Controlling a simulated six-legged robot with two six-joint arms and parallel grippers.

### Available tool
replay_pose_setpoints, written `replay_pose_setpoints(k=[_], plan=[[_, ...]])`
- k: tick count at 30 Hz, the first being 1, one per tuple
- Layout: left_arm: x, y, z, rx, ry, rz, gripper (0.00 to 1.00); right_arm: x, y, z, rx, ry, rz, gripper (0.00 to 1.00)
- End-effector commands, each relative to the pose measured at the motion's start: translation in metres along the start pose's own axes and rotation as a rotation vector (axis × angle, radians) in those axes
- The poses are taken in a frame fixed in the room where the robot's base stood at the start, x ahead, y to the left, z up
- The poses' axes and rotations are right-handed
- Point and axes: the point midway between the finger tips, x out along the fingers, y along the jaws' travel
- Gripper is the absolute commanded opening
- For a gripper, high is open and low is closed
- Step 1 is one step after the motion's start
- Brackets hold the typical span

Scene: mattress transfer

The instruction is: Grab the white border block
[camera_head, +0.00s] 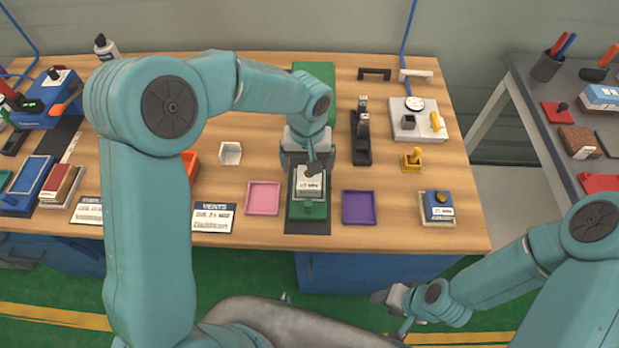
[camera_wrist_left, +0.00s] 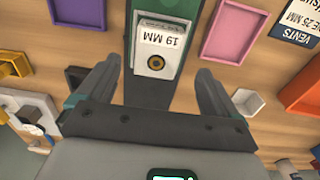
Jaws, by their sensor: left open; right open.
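A white block (camera_head: 310,183) with a white-edged "19 MM" label sits in a green holder (camera_head: 309,210) near the middle of the table's front edge. In the left wrist view the labelled white block (camera_wrist_left: 158,62) lies just beyond my fingers, with the green holder (camera_wrist_left: 168,10) around it. My left gripper (camera_head: 308,163) is above the back end of the block, open and empty; in the wrist view its fingers (camera_wrist_left: 152,88) stand either side of the block's line, apart from it. My right gripper (camera_head: 388,300) is open, low in front of the table, away from the block.
A pink tray (camera_head: 263,198) and a purple tray (camera_head: 359,208) flank the holder. A white hexagonal cup (camera_head: 230,153) and an orange bin (camera_head: 190,165) stand at the left. A black stand (camera_head: 361,145) and a yellow piece (camera_head: 412,159) are at the right.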

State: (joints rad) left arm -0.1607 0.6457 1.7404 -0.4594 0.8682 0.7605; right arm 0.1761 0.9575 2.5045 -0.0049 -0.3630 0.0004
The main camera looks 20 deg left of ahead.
Motion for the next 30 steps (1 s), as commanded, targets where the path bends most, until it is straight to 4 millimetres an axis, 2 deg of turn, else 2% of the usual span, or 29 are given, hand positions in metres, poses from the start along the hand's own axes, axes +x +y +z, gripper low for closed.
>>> replay_pose_setpoints(k=[5, 12, 21, 26, 27, 30], plan=[[0.014, 0.001, 0.000, 0.001, -0.004, -0.002, 0.94, -0.005, -0.002, 0.000, 0.000, 0.000, 0.000, 0.48], [0.051, 0.004, 0.001, 0.000, -0.003, -0.001, 0.94, -0.012, -0.004, 0.000, 0.000, 0.000, 0.000, 0.48], [0.057, 0.004, 0.000, 0.000, 0.000, 0.001, 0.94, -0.012, -0.004, 0.000, 0.000, 0.000, 0.000, 0.48], [0.057, 0.004, 0.000, 0.000, 0.000, 0.001, 0.42, -0.012, -0.004, 0.000, 0.000, 0.000, 0.000, 0.48], [0.057, 0.004, 0.000, 0.000, 0.000, 0.001, 0.36, -0.012, -0.004, 0.000, 0.000, 0.000, 0.000, 0.48], [0.057, 0.004, 0.000, 0.000, 0.000, 0.001, 0.36, -0.012, -0.004, 0.000, 0.000, 0.000, 0.000, 0.48]])
